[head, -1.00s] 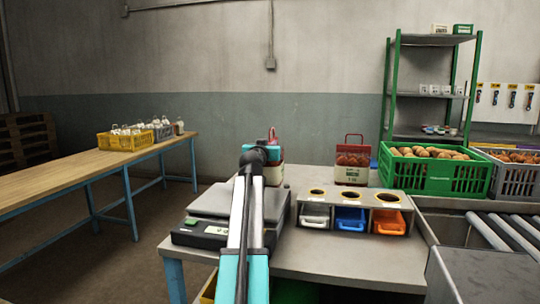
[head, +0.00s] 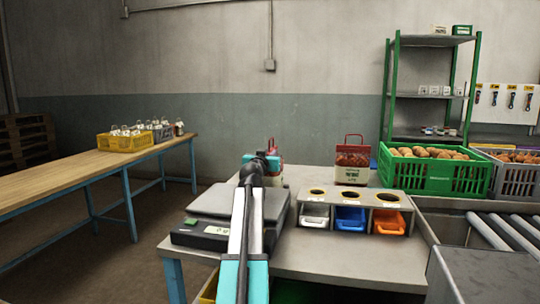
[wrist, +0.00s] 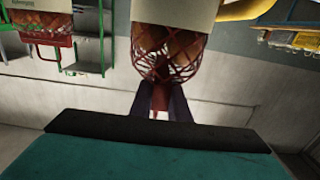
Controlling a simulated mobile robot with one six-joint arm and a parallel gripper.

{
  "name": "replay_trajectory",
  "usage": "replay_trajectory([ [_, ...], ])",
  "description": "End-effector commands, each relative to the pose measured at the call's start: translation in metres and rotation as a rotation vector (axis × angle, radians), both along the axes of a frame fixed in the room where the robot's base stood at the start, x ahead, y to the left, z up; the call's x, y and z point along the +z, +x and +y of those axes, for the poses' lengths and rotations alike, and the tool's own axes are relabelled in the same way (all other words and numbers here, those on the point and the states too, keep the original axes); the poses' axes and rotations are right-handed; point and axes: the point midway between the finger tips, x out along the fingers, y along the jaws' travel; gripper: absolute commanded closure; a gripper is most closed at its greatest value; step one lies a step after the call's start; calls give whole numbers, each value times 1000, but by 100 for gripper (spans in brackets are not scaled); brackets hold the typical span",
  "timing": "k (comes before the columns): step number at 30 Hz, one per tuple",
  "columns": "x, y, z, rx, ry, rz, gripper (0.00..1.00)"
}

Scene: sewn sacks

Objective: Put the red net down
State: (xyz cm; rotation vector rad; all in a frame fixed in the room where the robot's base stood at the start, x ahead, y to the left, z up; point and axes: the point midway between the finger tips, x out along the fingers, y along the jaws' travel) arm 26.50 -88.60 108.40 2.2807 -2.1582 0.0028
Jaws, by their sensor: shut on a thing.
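My gripper (wrist: 160,102) is shut on the red net (wrist: 168,58), a mesh sack of brownish produce with a pale label band. In the wrist view the fingers close on its gathered red end. In the head view my gripper (head: 268,158) is beyond the scale, and the net (head: 276,180) is partly hidden behind my arm. I cannot tell whether its base touches the table (head: 330,258).
A similar red net sack with a white label (head: 351,174) stands to the right. A green crate of produce (head: 432,172), a three-hole box with trays (head: 350,205) and a scale (head: 215,225) are near. Rollers (head: 500,235) lie at right.

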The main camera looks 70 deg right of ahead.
Motion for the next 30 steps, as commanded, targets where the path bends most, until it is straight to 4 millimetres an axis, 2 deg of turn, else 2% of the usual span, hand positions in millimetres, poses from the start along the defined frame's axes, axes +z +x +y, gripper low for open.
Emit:
replay_trajectory([
  [2,1,1,0,2,-5,0,100],
  [3,-2,0,0,0,0,0,83],
  [6,-2,0,0,1,0,0,66],
  [20,1,1,0,1,0,0,66],
  [30,0,0,26,2,0,0,66],
])
